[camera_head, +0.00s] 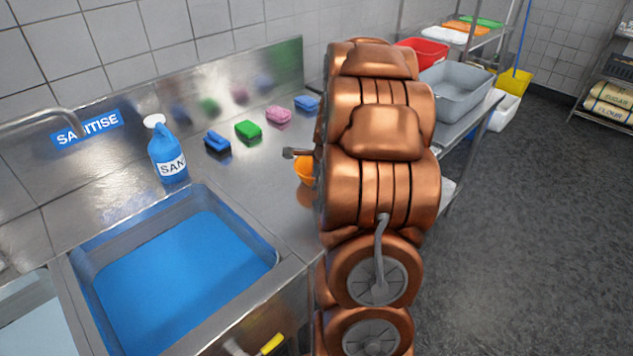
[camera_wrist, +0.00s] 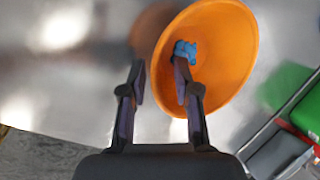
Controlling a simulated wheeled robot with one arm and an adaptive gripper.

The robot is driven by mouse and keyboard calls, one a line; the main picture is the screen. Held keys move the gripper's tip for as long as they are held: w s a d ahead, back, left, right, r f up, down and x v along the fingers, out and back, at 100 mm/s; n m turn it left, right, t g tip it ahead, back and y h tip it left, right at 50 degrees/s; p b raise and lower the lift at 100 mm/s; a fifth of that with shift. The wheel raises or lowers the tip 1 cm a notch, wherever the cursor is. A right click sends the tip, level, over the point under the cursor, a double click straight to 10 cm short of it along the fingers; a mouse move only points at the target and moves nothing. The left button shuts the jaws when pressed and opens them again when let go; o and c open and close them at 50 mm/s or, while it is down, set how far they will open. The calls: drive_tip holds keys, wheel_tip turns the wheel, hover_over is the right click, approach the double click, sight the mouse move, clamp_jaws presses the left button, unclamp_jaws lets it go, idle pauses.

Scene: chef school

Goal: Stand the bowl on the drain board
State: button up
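The orange bowl (camera_head: 304,172) is at the steel counter to the right of the sink, mostly hidden behind my arm in the head view. The wrist view shows the open inside of the bowl (camera_wrist: 232,60), with a small blue thing (camera_wrist: 185,48) seen within its outline. My gripper (camera_wrist: 160,85) is open. One finger is left of the bowl's rim and the other overlaps its inside, with a gap between them. I cannot tell whether either finger touches it, or whether the bowl rests on the steel. One fingertip shows left of the bowl in the head view.
A sink of blue liquid (camera_head: 185,270) lies front left. A blue sanitiser bottle (camera_head: 167,155) and a row of sponges, including a green one (camera_head: 248,129), stand along the back. A grey tub (camera_head: 455,92) and red tub (camera_head: 420,52) are beyond my arm. Floor at right is clear.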

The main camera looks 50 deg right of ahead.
drive_tip(key=b+v, duration=0.2)
drive_tip(key=v, duration=0.8)
drive_tip(key=shift+a+r, duration=0.15)
drive_tip(key=shift+r, duration=0.2)
drive_tip(key=s+a+n+g+y, duration=0.1)
drive_tip(key=s+a+n, duration=0.35)
drive_tip(key=a, duration=0.75)
drive_tip(key=s+a+n+g+y, duration=0.1)
drive_tip(key=a+n+g, duration=0.1)
drive_tip(key=a+n, duration=0.75)
drive_tip(key=s+a+f+n+g, duration=0.1)
drive_tip(key=s+a+n, duration=0.5)
drive_tip(key=s, duration=0.3)
drive_tip(key=s+a+f+n+g, duration=0.1)
drive_tip(key=s+a+n+g, duration=0.1)
drive_tip(key=s+a+n, duration=0.4)
drive_tip(key=s+n, duration=0.1)
drive_tip(key=s, duration=0.2)
drive_tip(key=shift+a+f, duration=0.25)
drive_tip(key=shift+a, duration=0.05)
